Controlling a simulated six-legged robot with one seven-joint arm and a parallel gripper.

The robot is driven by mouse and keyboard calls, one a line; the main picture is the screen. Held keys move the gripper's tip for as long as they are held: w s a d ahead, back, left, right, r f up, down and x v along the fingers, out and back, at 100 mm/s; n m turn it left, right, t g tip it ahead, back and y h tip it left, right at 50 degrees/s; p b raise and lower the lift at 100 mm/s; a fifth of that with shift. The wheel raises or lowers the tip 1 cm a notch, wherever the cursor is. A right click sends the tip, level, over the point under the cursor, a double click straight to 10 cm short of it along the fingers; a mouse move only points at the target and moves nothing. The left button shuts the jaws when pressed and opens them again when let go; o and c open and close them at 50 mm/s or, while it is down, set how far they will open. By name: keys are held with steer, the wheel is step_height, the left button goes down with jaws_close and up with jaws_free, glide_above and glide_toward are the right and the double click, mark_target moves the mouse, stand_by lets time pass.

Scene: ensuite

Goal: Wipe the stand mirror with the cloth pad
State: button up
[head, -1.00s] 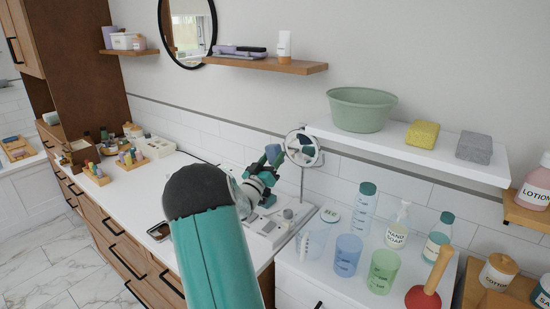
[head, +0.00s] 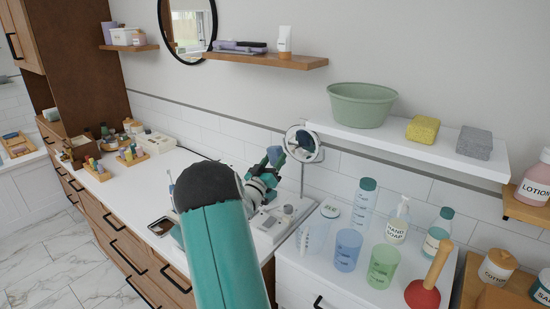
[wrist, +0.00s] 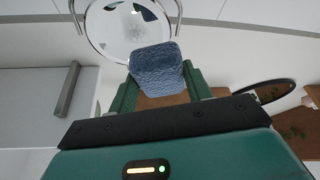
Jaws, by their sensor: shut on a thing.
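The stand mirror (head: 303,145) is a small round mirror on a thin post above the counter, near the wall. In the wrist view its round glass (wrist: 130,28) fills the top, just beyond the pad. My gripper (head: 276,161) is shut on the blue cloth pad (wrist: 157,69), which sits between its two green fingers. In the head view the pad (head: 274,154) is at the left edge of the mirror, close to it. I cannot tell whether pad and glass touch. The pad hides the lower part of the mirror in the wrist view.
A white shelf (head: 340,128) with a green basin (head: 362,104) juts out right of the mirror. Clear and coloured cups (head: 346,250) and bottles (head: 397,221) stand below it. A tray (head: 285,224) with small items lies under the mirror. A wooden shelf (head: 290,63) is above.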

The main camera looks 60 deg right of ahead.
mark_target(291, 145)
steer(key=shift+s+d, duration=0.25)
steer(key=shift+d, duration=1.15)
steer(key=shift+s+d, duration=0.2)
steer(key=shift+d, duration=1.15)
steer(key=shift+s+d, duration=0.15)
steer(key=shift+d, duration=0.85)
steer(key=shift+s, duration=0.15)
steer(key=shift+s+a, duration=0.25)
steer(key=shift+s, duration=0.65)
steer(key=shift+s+a, duration=0.2)
steer(key=shift+s, duration=0.65)
steer(key=shift+d, duration=0.1)
steer(key=shift+w+d, duration=0.25)
steer(key=shift+w, duration=0.7)
steer(key=shift+w+d, duration=0.2)
steer(key=shift+w, duration=0.75)
